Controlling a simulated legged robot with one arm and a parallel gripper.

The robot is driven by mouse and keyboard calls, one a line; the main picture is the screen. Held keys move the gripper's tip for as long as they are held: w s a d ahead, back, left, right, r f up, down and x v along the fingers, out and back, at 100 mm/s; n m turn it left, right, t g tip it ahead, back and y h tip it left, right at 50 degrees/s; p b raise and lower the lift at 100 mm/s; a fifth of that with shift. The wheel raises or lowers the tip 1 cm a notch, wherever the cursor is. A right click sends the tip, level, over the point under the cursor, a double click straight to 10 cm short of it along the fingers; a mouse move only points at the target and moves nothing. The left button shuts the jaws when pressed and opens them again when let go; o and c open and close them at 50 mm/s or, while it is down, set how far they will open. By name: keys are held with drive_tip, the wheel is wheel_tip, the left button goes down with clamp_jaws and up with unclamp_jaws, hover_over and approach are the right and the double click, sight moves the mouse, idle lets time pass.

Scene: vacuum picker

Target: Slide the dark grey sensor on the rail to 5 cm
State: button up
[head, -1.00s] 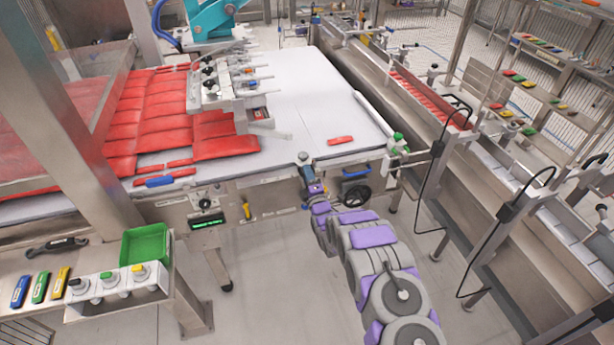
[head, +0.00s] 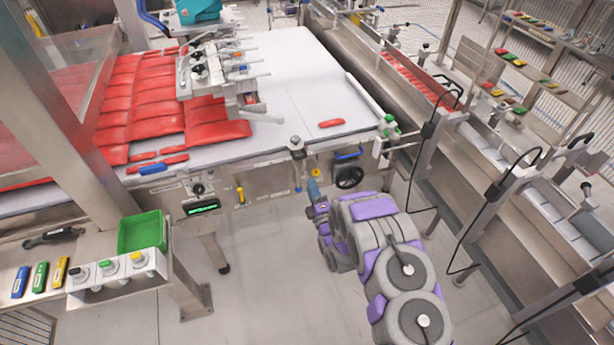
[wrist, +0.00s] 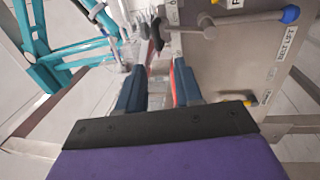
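A small dark grey part with a rounded top (head: 297,143), which looks like the sensor, stands at the front edge of the white table. The rail and any scale marks are too small to make out. In the wrist view, a dark grey curved part (wrist: 157,33) lies ahead of the fingers; I cannot tell if it is the sensor. My gripper (head: 313,187) is just in front of the machine's front panel, below and apart from the grey part. In the wrist view my gripper (wrist: 159,85) has two dark blue fingers apart, with nothing seen held between them.
A black handwheel (head: 349,177) and a blue handle (head: 348,155) are on the front panel, right of my gripper. A blue-tipped lever (wrist: 250,18) shows close by in the wrist view. Red packs (head: 150,110) cover the table's left. The floor before the panel is clear.

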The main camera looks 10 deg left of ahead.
drive_tip(key=v, duration=0.3)
drive_tip(key=shift+s+d+f, duration=0.1)
drive_tip(key=shift+s+d, duration=0.15)
drive_tip(key=shift+s, duration=0.1)
